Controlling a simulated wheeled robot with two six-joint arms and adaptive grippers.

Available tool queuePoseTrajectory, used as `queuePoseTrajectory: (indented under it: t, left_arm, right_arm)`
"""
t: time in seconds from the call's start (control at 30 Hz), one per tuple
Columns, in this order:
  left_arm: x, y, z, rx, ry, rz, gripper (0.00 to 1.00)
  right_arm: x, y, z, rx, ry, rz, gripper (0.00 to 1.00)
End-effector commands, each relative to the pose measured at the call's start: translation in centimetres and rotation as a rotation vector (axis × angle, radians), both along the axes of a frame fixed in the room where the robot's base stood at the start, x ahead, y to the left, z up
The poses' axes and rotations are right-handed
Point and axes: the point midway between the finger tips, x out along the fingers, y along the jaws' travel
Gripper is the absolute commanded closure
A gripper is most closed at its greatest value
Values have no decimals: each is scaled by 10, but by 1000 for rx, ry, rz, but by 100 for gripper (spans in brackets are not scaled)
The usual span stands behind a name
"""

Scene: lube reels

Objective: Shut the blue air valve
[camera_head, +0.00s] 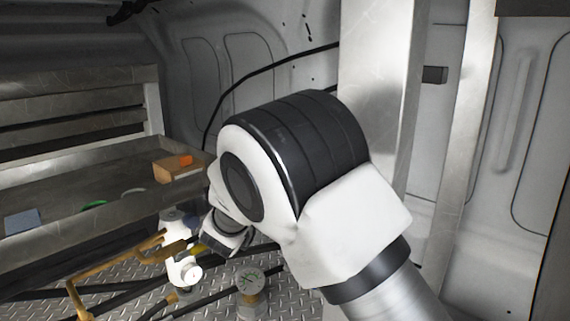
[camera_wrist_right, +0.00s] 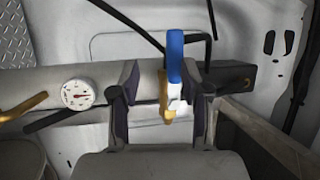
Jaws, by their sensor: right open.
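The blue air valve's handle (camera_wrist_right: 175,57) stands upright near the middle of the right wrist view, above a brass-yellow body (camera_wrist_right: 166,88) and a white part. My right gripper (camera_wrist_right: 162,92) is open, with one dark finger on each side of the valve in the picture. The fingers do not visibly touch the handle; how deep it sits between them I cannot tell. In the head view my right arm covers the middle, and I cannot make out the blue handle there. My left gripper is not in view.
A metal shelf (camera_head: 90,203) with small items is at left. A metal post (camera_head: 376,100) rises behind my arm.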

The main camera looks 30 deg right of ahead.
Motion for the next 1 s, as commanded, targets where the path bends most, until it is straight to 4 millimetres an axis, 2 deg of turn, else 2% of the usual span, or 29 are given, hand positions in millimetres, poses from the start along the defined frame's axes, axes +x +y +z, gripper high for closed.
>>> queuePoseTrajectory:
  t: [0.1,0.33,0.47,0.67,0.77,0.8,1.0]
  left_arm:
    - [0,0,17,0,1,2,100]
    - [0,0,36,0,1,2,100]
    - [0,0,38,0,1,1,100]
    - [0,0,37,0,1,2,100]
    - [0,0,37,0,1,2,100]
    - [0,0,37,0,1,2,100]
    - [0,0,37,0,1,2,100]
  right_arm:
    - [12,-15,10,2,2,-2,54]
    - [41,-46,15,1,5,-2,54]
    - [47,-53,14,-2,6,-1,54]
    - [48,-53,13,-3,6,1,54]
    - [47,-53,13,-3,6,1,85]
    - [47,-53,13,-3,6,1,100]
    - [48,-53,14,-3,4,0,100]
